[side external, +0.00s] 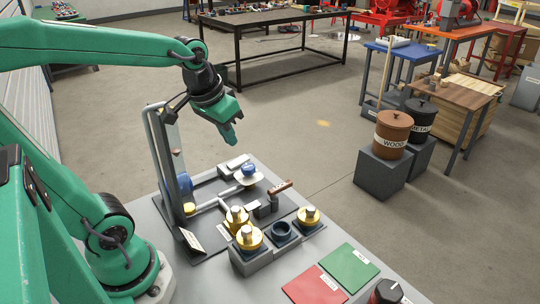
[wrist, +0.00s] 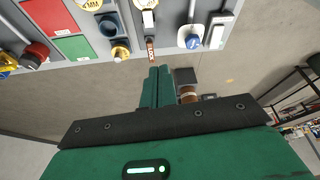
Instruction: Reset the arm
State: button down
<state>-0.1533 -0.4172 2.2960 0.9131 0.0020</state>
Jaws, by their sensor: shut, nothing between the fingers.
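My gripper (side external: 228,136) is raised in the air above the far edge of the grey bench. Its green fingers are together and hold nothing. In the wrist view the shut fingers (wrist: 157,85) point toward the bench edge, with the floor behind them. My arm reaches in from the left. The pump skid (side external: 205,215) on the bench below carries pipes, a blue part (side external: 249,170) on a pale disc and a brown-handled lever (side external: 280,187). The gripper is apart from all of these.
A tall looped pipe frame (side external: 158,150) stands just left of the gripper. Brass fittings (side external: 250,237) and a dark ring (side external: 282,230) sit in holders. Green (side external: 349,268) and red (side external: 315,288) mats lie at front right. Labelled wood (side external: 393,132) and metal bins stand on the floor at right.

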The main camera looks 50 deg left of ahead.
jog(key=s+d+m+t, duration=0.1)
jog(key=s+d, duration=0.3)
jog(key=s, duration=0.2)
jog(key=shift+s+d+m+t+h, duration=0.2)
jog(key=shift+m+t+h, duration=0.1)
jog(key=shift+m, duration=0.1)
dwell(0.8)
